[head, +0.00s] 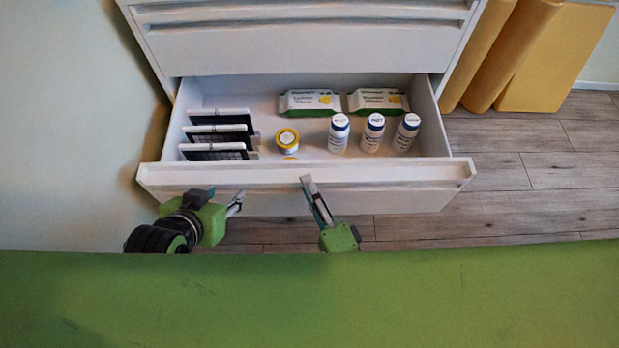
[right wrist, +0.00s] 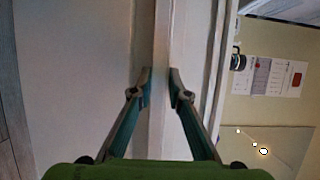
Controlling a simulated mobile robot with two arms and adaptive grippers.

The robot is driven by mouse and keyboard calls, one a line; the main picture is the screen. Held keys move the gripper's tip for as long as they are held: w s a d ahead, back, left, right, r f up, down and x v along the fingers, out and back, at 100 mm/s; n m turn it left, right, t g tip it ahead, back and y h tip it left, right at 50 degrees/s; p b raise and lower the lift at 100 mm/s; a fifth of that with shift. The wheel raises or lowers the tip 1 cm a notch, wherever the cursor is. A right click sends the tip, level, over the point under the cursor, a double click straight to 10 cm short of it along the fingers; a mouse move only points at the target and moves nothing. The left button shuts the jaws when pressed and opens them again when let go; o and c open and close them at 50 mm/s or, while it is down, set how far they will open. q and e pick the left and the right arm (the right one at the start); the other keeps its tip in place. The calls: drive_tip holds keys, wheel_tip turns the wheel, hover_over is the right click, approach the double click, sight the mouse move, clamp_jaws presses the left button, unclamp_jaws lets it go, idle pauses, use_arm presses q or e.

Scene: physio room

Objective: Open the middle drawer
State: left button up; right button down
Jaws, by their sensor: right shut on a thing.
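A white drawer (head: 400,172) is pulled well out of the white cabinet (head: 310,48), below at least one shut drawer front. My right gripper (head: 306,181) is at the middle of its front edge. In the right wrist view its two fingers (right wrist: 160,88) are shut on the pale front edge (right wrist: 160,50), one on each side. My left gripper (head: 238,203) is in front of the drawer front, left of the right gripper. Whether its fingers are open or shut is too small to tell.
Inside the drawer are several dark-faced tablets or frames (head: 220,133), a yellow-lidded jar (head: 287,140), three white bottles (head: 338,133) and two wipe packs (head: 378,101). Yellow pads (head: 555,55) lean at the right. A green surface (head: 400,300) fills the foreground. Wooden floor (head: 530,170) is clear at right.

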use_arm(q)
drive_tip(key=shift+s+a+f, duration=0.1)
drive_tip(key=shift+s+f, duration=0.05)
drive_tip(key=shift+s, duration=0.15)
use_arm(e)
drive_tip(key=shift+s+f, duration=0.4)
drive_tip(key=c, duration=2)
unclamp_jaws()
drive_tip(key=shift+w+r, duration=0.1)
drive_tip(key=shift+r, duration=0.15)
drive_tip(key=v, duration=1.2)
drive_tip(key=shift+d, duration=0.1)
